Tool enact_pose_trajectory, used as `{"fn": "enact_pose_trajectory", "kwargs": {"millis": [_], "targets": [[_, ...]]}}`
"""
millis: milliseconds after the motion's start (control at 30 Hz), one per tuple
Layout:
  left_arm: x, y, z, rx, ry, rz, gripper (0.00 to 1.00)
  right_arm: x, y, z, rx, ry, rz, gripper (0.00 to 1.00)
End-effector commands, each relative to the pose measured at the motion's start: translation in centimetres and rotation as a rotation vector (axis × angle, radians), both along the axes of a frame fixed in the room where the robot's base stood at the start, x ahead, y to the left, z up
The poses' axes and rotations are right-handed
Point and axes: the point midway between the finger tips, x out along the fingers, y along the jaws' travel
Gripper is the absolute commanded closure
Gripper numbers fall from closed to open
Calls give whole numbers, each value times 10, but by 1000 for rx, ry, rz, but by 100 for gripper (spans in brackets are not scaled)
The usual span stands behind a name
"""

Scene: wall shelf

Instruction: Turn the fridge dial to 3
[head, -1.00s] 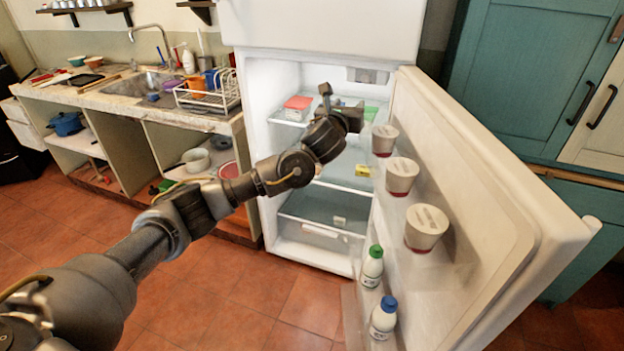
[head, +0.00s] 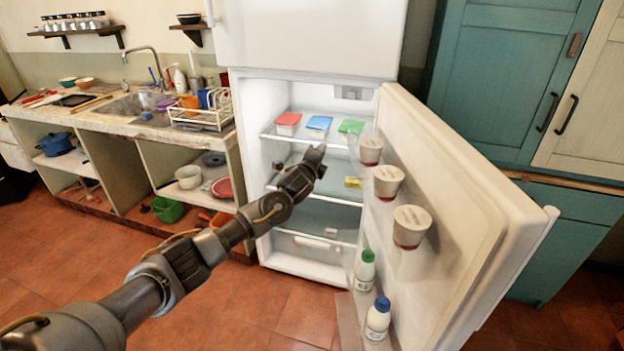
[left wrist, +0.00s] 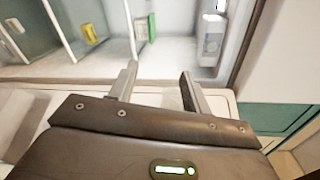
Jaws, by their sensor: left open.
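The fridge (head: 260,160) stands with its lower door (head: 470,190) swung open to the right. A small grey control housing (head: 350,92) sits at the top right inside the compartment. It also shows in the left wrist view (left wrist: 212,38), beyond the right finger; the dial's setting is too small to read. My left gripper (head: 316,156) is in front of the shelves, below and left of the housing and apart from it. In the left wrist view my left gripper (left wrist: 158,72) is open, with nothing between its fingers. My right gripper is out of view.
Red (head: 289,120), blue (head: 319,124) and green (head: 350,128) boxes stand on the top shelf, a yellow item (head: 353,182) below. The door holds several tubs and bottles close on the right. A counter with a sink (head: 140,102) is at left. Floor in front is clear.

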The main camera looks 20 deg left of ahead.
Motion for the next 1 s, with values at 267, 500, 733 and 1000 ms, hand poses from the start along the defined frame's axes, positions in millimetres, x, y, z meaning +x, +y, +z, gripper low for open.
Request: {"fn": "enact_pose_trajectory", "kwargs": {"millis": [267, 500, 733, 1000], "targets": [[-3, 11, -52, -192, 72, 33, 52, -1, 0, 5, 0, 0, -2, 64], [-7, 16, -77, -288, 106, 54, 52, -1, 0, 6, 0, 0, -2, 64], [-8, 18, -83, -312, 113, 59, 52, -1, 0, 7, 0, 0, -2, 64], [-8, 18, -83, -311, 113, 59, 52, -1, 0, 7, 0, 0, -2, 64]]}}
